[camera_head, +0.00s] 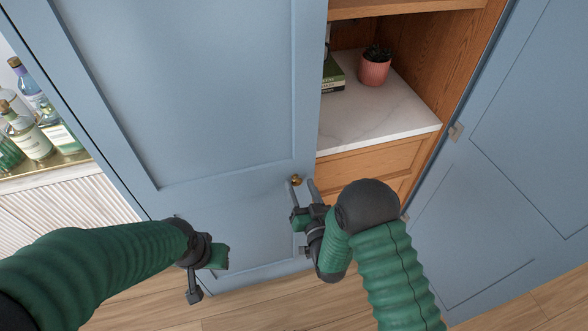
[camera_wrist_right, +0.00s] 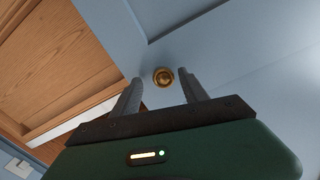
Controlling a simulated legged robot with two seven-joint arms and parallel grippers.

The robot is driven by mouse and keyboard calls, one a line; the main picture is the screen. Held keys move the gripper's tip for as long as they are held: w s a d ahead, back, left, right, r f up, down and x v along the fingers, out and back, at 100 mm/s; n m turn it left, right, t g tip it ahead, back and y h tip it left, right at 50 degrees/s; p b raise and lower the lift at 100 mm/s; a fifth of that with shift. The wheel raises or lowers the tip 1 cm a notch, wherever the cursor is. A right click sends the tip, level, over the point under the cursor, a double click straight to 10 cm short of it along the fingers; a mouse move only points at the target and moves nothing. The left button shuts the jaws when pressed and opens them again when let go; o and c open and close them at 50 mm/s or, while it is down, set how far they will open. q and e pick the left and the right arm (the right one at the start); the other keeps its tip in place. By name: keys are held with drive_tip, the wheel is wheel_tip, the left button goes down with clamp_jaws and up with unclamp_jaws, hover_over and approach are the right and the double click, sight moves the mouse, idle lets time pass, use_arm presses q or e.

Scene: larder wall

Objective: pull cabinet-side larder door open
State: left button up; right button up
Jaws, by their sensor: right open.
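The blue larder door (camera_head: 200,90) with a brass knob (camera_head: 296,180) stands at left and centre in the head view. The knob sits near the door's right edge. My right gripper (camera_head: 302,184) is open, with its fingers either side of the knob. In the right wrist view the knob (camera_wrist_right: 163,77) shows between the open fingertips (camera_wrist_right: 163,76), with no visible contact. The door panel (camera_wrist_right: 250,40) fills the right of that view. My left gripper (camera_head: 200,278) hangs low in front of the door, apart from the knob; its jaws are unclear.
A second blue door (camera_head: 510,160) stands swung open at right, with hinges. Between the doors are a marble shelf (camera_head: 385,110), a pink potted plant (camera_head: 374,66), books (camera_head: 333,75) and a wooden drawer (camera_head: 370,168). Bottles (camera_head: 28,135) stand on a tray at far left. Wood floor lies below.

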drive_tip(key=shift+w+a, duration=0.15)
drive_tip(key=shift+w, duration=0.05)
drive_tip(key=shift+a+r, duration=0.1)
drive_tip(key=shift+s+a+r, duration=0.1)
drive_tip(key=shift+s+r, duration=0.05)
drive_tip(key=shift+s, duration=0.05)
drive_tip(key=shift+w+d, duration=0.1)
drive_tip(key=shift+d, duration=0.1)
drive_tip(key=c, duration=0.7)
drive_tip(key=shift+a, duration=0.1)
clamp_jaws()
